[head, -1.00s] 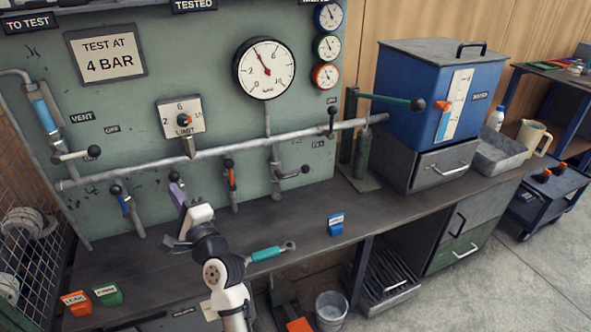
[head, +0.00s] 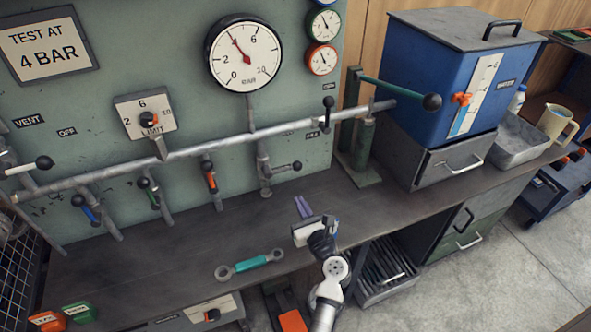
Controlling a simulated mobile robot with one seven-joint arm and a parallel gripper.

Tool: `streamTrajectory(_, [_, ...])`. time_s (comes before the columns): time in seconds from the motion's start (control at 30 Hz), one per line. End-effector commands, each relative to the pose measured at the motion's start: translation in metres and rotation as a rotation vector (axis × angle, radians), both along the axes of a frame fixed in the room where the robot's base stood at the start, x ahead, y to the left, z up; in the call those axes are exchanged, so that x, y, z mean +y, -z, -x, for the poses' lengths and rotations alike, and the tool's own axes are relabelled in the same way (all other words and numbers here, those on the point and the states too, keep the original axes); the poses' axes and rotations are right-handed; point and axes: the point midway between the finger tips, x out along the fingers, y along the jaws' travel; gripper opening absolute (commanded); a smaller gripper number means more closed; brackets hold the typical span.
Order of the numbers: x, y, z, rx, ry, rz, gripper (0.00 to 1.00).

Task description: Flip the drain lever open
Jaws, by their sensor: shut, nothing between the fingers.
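On the test panel, a short lever with a black knob (head: 297,165) lies roughly level at the foot of the pipe below the big gauge. Another black-knobbed lever (head: 327,101) stands upright at the right of the long horizontal pipe. A small label (head: 311,134) between them is too small to read, so I cannot tell which lever is the drain one. My gripper (head: 303,205), with purple fingers, is shut and empty above the bench, below and slightly right of the level lever and apart from it. Its fingers point toward the panel.
Small blue, green and red-handled valves (head: 210,178) line the panel's lower pipes. A teal-handled spanner (head: 250,263) lies on the bench (head: 150,262) left of my gripper. A long green lever (head: 400,90) sticks out before the blue tank (head: 440,80). Bench between gripper and panel looks clear.

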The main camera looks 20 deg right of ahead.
Motion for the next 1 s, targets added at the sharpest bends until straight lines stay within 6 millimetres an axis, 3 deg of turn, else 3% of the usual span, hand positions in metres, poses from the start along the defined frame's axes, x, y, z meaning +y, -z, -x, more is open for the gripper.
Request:
streamTrajectory(0.2, [-0.007,0.005,0.007,0.005,0.007,-0.044,0.00])
streamTrajectory(0.57, [-0.006,0.004,0.001,0.004,0.007,-0.040,0.00])
streamTrajectory(1.0, [-0.003,-0.001,-0.072,0.004,0.005,-0.039,0.00])
